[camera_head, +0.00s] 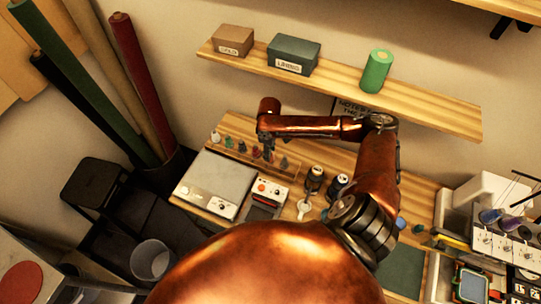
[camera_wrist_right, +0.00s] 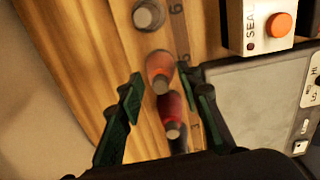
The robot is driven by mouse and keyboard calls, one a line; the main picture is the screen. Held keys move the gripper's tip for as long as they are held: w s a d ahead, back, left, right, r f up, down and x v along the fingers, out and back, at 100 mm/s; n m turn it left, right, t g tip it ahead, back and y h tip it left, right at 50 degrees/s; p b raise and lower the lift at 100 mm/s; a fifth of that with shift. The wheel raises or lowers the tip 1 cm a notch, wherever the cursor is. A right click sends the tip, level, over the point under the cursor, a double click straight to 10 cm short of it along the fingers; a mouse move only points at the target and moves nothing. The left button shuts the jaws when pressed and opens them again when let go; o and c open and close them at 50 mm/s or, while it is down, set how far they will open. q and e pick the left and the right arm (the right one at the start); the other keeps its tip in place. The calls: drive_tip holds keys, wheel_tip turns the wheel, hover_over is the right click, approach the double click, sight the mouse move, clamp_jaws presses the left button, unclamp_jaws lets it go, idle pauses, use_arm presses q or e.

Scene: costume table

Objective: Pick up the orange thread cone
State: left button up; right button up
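The orange thread cone (camera_wrist_right: 159,64) stands in a row on a wooden strip, seen from above in the right wrist view. A dark red cone (camera_wrist_right: 172,108) is right beside it, and a grey cone (camera_wrist_right: 148,15) stands further along. My right gripper (camera_wrist_right: 160,77) is open, with its green-padded fingers on either side of the row near the orange cone. I cannot tell whether either finger touches it. In the head view my right gripper (camera_head: 267,147) points down at the cone row and partly hides it. My left gripper is not in view.
A sealing device with an orange button (camera_wrist_right: 281,25) and a grey scale (camera_head: 215,184) lie close to the cone row. Dark spools (camera_head: 314,178) stand to the right. A shelf (camera_head: 435,105) with boxes and a green roll hangs above the table.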

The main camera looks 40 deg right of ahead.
clamp_jaws()
drive_tip(key=shift+r, duration=0.15)
